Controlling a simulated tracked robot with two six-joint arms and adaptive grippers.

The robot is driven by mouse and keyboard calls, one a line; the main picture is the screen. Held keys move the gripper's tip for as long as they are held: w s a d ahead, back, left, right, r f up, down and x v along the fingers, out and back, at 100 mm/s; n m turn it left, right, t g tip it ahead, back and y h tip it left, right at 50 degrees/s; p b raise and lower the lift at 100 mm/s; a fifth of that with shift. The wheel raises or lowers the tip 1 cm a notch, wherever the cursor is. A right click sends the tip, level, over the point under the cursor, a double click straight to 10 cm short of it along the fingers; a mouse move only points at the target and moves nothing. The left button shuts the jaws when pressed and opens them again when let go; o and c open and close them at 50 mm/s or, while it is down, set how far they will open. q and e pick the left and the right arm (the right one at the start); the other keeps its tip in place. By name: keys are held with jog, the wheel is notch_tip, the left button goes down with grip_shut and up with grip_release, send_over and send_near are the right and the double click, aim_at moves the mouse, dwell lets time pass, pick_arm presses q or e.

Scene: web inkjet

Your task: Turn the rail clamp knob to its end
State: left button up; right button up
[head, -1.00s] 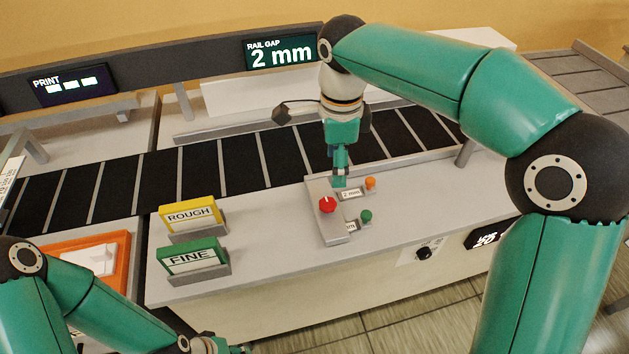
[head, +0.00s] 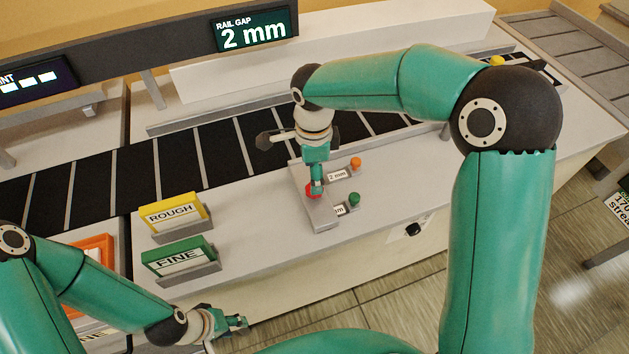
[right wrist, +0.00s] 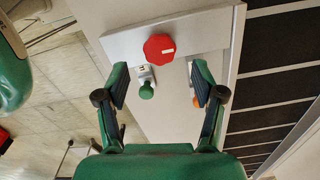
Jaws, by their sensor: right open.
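The red knob (head: 310,190) sits on a raised grey plate (head: 322,215) on the machine's front ledge. In the right wrist view the red knob (right wrist: 159,48) is octagonal with a short white mark. My right gripper (head: 317,191) is over the knob in the head view and partly hides it. In the right wrist view my right gripper (right wrist: 161,82) is open and empty, with the knob ahead, between the lines of its fingers. I see no contact. My left gripper (head: 240,323) is low, in front of the machine, away from the knob; its finger gap is unclear.
The display (head: 255,33) reads rail gap 2 mm. ROUGH (head: 173,214) and FINE (head: 180,258) signs stand left. A black belt (head: 220,150) runs behind.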

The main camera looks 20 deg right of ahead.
jog(key=shift+f, duration=2.35)
jog(key=c, duration=1.1)
jog(key=shift+c, duration=0.2)
